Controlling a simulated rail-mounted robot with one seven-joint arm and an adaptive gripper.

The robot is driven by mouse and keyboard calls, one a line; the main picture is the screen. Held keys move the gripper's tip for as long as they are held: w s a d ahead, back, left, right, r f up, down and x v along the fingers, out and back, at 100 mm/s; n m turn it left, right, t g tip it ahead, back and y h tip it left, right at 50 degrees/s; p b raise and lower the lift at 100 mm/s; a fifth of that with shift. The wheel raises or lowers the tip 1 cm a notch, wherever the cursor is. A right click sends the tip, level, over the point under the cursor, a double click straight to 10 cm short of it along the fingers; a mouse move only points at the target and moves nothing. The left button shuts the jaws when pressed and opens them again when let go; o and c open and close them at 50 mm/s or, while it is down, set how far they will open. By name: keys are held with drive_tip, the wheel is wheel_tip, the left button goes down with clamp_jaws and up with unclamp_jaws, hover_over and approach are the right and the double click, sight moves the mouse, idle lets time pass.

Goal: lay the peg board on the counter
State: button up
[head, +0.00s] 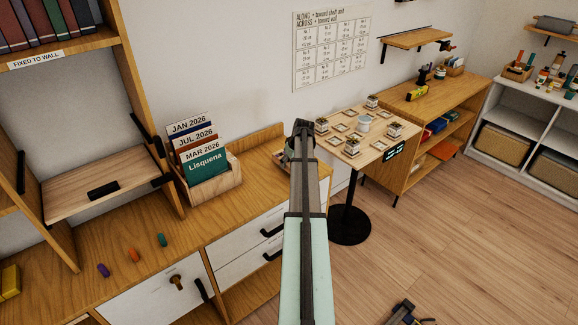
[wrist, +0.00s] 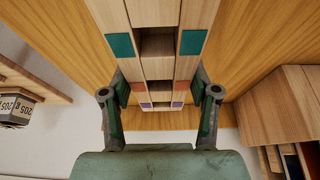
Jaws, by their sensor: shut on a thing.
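The peg board (wrist: 155,12) is a light wooden block with a recessed middle channel and teal, orange and purple patches. In the wrist view it lies between the two fingers of my gripper (wrist: 160,92), which is shut on it. The wooden counter (wrist: 240,50) shows around the board; whether they touch I cannot tell. In the head view my gripper (head: 301,136) is over the right end of the counter (head: 226,215), and my arm hides most of what it holds. Purple (head: 103,270), orange (head: 134,254) and teal (head: 162,240) pegs lie on the counter's left part.
A wooden file box (head: 215,190) with labelled cards stands on the counter, left of my gripper. A shelf unit (head: 130,80) rises at the left. A small round-based table (head: 345,160) with several potted plants stands at the right. Bare counter lies between the pegs and file box.

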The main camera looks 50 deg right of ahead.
drive_tip(key=shift+f+p, duration=0.3)
drive_tip(key=shift+f, duration=1.05)
drive_tip(key=shift+f, duration=0.2)
drive_tip(key=o, duration=1.4)
drive_tip(key=shift+r, duration=0.1)
drive_tip(key=b+v, duration=0.3)
drive_tip(key=v, duration=0.9)
drive_tip(key=shift+r, duration=0.1)
